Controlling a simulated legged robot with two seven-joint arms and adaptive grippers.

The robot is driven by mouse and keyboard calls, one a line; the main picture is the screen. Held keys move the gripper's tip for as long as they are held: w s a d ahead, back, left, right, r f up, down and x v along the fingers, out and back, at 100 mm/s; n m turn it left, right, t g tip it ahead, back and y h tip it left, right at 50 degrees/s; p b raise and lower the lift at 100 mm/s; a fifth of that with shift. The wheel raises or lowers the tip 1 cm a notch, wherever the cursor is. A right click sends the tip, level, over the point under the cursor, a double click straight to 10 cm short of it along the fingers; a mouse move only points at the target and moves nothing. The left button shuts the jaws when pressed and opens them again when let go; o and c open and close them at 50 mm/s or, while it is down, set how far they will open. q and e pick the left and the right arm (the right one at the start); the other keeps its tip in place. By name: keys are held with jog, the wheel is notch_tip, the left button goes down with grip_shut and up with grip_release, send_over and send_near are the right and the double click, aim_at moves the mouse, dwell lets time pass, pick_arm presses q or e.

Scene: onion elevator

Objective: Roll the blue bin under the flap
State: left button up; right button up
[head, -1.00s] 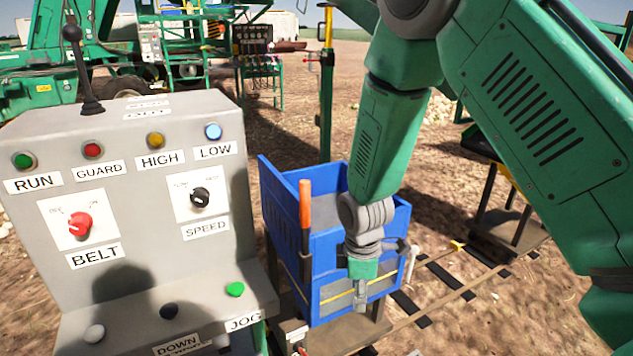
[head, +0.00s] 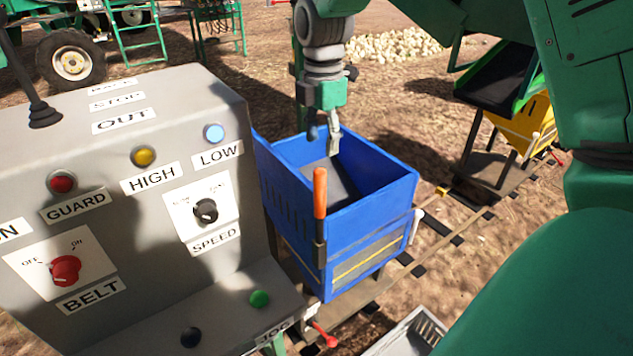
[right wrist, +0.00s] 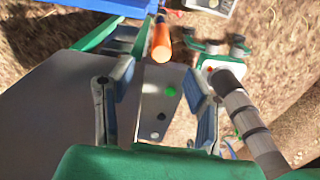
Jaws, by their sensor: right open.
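The blue bin (head: 372,249) stands on the rails beside the grey control box in the head view; its open top shows a grey inside. An upright orange-topped handle (head: 320,192) is at its near left side. My right gripper (head: 323,140) is open and empty, seen in front of the bin's opening, higher than the handle. In the right wrist view, the handle's orange grip (right wrist: 161,42) lies beyond the open fingers (right wrist: 156,88), apart from them, with a blue bin edge (right wrist: 108,6) at the top. A dark green-edged chute (head: 497,78) may be the flap. My left gripper is not in view.
The control box (head: 130,200) with buttons and knobs stands close on the left. The rails (head: 440,228) run right toward a yellow bin (head: 527,125) below the chute. A grey slotted tray (head: 412,335) is at the bottom. Green machinery stands behind.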

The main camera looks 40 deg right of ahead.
aim_at(319, 187)
jog(key=f, duration=0.3)
jog(key=a+f, duration=0.1)
jog(key=f, duration=0.6)
jog(key=shift+a+b, duration=0.15)
jog(key=shift+b, duration=0.2)
jog(key=shift+s+d+f, duration=0.15)
jog(key=shift+d+f, duration=0.05)
jog(key=shift+f, duration=0.4)
jog(key=shift+d+f, duration=0.25)
jog(key=shift+d, duration=0.1)
jog(key=shift+a+r, duration=0.1)
jog(key=shift+a, duration=0.15)
grip_shut()
